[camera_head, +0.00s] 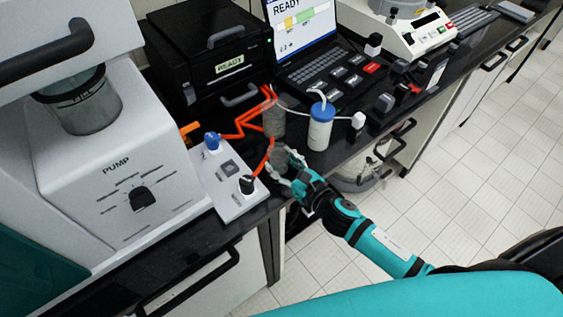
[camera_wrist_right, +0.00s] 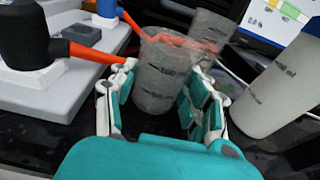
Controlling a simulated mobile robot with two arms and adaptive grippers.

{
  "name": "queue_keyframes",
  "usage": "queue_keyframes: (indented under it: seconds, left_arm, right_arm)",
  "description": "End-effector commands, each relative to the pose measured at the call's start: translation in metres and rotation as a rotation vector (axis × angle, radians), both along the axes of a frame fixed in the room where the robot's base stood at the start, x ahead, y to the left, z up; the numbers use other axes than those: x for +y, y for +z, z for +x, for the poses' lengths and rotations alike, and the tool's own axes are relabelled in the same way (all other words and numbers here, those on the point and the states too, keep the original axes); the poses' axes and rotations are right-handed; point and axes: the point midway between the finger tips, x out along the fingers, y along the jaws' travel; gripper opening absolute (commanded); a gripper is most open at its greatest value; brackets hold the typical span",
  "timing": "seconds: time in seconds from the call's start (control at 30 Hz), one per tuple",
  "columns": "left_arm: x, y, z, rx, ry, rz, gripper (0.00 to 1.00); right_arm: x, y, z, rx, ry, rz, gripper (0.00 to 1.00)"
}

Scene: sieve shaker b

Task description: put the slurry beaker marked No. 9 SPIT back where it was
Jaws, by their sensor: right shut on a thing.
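A clear beaker of grey slurry (camera_wrist_right: 160,82) stands between the fingers of my right gripper (camera_wrist_right: 163,74) in the right wrist view. The gripper is shut on it, with a finger on each side. Its dark marking is too blurred to read. In the head view the right gripper (camera_head: 284,166) is at the front edge of the black bench, partly covering this beaker (camera_head: 280,155). A second grey beaker (camera_head: 273,121) stands just behind it, and also shows in the right wrist view (camera_wrist_right: 209,29). I cannot tell which is No. 9 SPIT. My left gripper is not in view.
A white bottle with a blue cap (camera_head: 320,130) stands close on the right. Orange tubes (camera_head: 245,122) run beside the beakers. A white panel with knobs (camera_head: 226,180) and the pump (camera_head: 120,160) are on the left. A black printer (camera_head: 215,60) and laptop (camera_head: 310,60) stand behind.

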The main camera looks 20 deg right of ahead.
Motion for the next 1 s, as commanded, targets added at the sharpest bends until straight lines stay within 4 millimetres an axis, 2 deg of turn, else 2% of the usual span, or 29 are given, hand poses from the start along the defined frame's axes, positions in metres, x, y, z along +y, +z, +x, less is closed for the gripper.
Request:
queue_keyframes:
  seconds: [0.2,0.23,0.4,0.77,0.87,1.0]
  left_arm:
    - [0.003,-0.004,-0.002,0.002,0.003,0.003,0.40]
    - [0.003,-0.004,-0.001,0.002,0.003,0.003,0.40]
    - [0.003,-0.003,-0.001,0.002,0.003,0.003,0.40]
    - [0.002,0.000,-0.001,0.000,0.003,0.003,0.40]
    - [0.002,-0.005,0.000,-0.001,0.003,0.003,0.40]
    - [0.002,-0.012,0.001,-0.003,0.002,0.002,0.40]
  right_arm:
    - [0.000,-0.004,0.000,0.000,0.000,-0.001,0.15]
    - [0.000,-0.004,0.000,-0.001,0.000,-0.002,0.48]
    - [0.000,-0.003,0.000,0.000,0.000,-0.001,0.70]
    - [-0.001,0.001,-0.002,0.001,0.001,0.000,0.70]
    - [-0.005,0.000,-0.016,0.001,0.001,-0.002,0.70]
    - [-0.015,0.003,-0.044,0.004,0.002,-0.002,0.70]
